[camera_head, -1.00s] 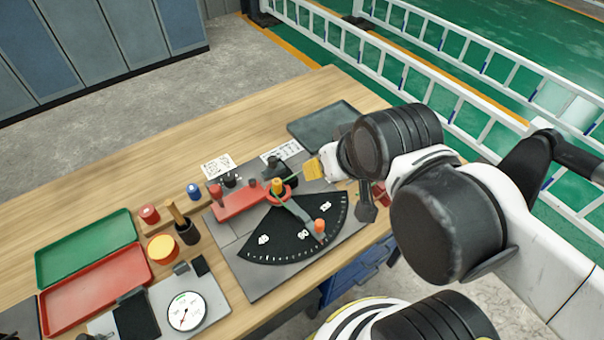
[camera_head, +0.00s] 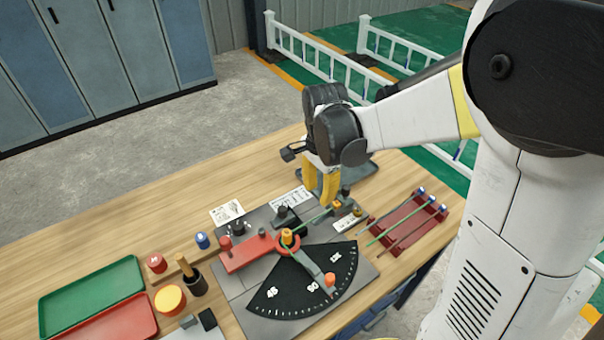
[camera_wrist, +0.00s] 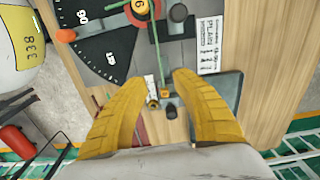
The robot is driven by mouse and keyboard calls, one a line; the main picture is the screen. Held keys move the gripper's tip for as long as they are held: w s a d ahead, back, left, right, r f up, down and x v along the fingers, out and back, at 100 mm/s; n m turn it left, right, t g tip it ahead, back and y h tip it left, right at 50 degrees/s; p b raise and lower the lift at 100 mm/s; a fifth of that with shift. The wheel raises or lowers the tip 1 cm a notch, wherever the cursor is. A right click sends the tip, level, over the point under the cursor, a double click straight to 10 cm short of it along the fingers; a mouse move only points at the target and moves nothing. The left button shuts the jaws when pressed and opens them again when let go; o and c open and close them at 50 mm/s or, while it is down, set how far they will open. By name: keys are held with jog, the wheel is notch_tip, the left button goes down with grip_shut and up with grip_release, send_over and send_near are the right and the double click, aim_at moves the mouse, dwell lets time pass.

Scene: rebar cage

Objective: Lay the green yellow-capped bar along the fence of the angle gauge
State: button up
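The green bar (camera_head: 316,217) lies on the angle gauge (camera_head: 352,252), running from beside the orange-topped pivot (camera_head: 287,237) up and right, roughly in line with the red block (camera_head: 246,254). Its yellow-capped end (camera_head: 334,207) is near a small dark post. In the wrist view the green bar (camera_wrist: 157,50) runs from the pivot towards the space between my fingers. My gripper (camera_head: 318,196) is above that end, its two yellow fingers apart; the wrist view also shows my gripper (camera_wrist: 158,76) open. I cannot tell whether the bar touches the fence all along.
A dark red rack (camera_head: 405,226) with blue-capped bars stands right of the gauge. A dark tray (camera_head: 352,176) lies behind my gripper. The gauge's orange-knobbed arm (camera_head: 320,271) points to the front. A green tray (camera_head: 92,297) and cups are at left. The back left tabletop is clear.

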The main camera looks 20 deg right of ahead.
jog(key=shift+w+f, duration=0.15)
jog(key=shift+f, duration=0.3)
notch_tip(320, 180, down, 10)
jog(key=b, duration=0.7)
jog(key=shift+r+b, duration=0.15)
jog(key=shift+b, duration=0.25)
grip_shut()
jog(key=shift+w+a+r, duration=0.15)
jog(key=shift+a, duration=0.1)
jog(key=shift+r, duration=0.1)
